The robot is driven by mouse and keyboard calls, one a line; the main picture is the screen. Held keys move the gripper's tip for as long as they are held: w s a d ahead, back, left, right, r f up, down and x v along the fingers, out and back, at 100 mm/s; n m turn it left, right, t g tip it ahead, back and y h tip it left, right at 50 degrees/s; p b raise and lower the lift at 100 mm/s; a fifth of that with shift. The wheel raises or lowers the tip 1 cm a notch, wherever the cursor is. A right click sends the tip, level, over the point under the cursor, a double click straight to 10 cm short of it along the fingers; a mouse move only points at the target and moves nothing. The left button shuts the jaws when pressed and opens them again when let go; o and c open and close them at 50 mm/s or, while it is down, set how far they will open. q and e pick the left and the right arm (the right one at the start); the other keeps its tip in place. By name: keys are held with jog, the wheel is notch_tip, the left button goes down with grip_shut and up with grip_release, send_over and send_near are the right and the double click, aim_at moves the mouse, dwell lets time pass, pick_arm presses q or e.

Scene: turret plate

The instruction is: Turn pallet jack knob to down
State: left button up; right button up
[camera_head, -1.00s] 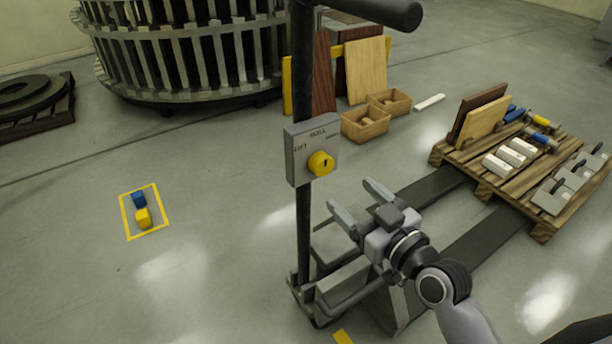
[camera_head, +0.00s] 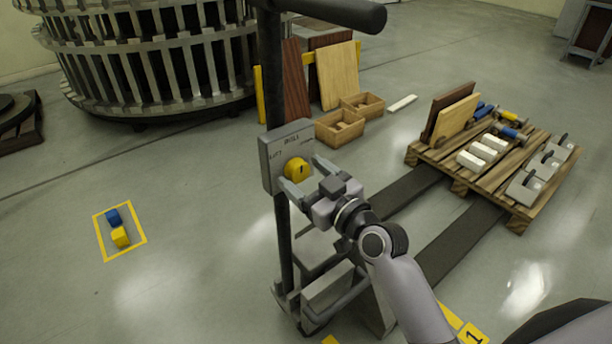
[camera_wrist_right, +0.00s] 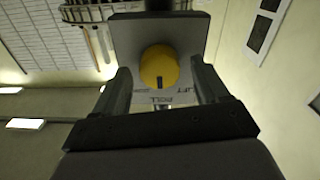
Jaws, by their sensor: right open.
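The yellow knob (camera_head: 298,170) sits on the front of a grey control box (camera_head: 271,163) fixed to the dark handle post of the pallet jack (camera_head: 284,250). The box has lettering, with "LIFT" on the left and another word above the knob. My right gripper (camera_head: 306,180) is open, close in front of the box and just below and right of the knob. In the right wrist view the knob (camera_wrist_right: 159,67) appears between the two spread fingers (camera_wrist_right: 163,95), with a dark mark on its face. I cannot tell whether the fingers touch it. My left gripper is not in view.
A wooden pallet (camera_head: 470,183) with boards, white blocks and tools rests on the jack's forks at right. Wooden boxes (camera_head: 340,128) stand behind the post. A yellow floor square (camera_head: 143,238) holds a blue and a yellow block. Open floor lies at left.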

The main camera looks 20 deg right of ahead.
jog(key=c, duration=1.1)
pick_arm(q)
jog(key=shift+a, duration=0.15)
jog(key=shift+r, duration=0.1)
pick_arm(e)
jog(key=shift+o, duration=0.2)
jog(key=shift+r+m+p, duration=0.1)
jog(key=shift+m+p, duration=0.4)
jog(key=m+p, duration=0.2)
jog(key=m, duration=0.1)
jog(key=m+p, duration=0.2)
jog(key=m, duration=0.2)
jog(key=shift+m, duration=0.3)
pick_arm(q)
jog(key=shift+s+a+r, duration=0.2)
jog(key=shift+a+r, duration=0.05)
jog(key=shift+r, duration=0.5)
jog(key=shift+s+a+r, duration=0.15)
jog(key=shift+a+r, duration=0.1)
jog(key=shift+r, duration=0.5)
pick_arm(e)
jog(key=shift+d+m, duration=0.1)
jog(key=shift+m, duration=0.5)
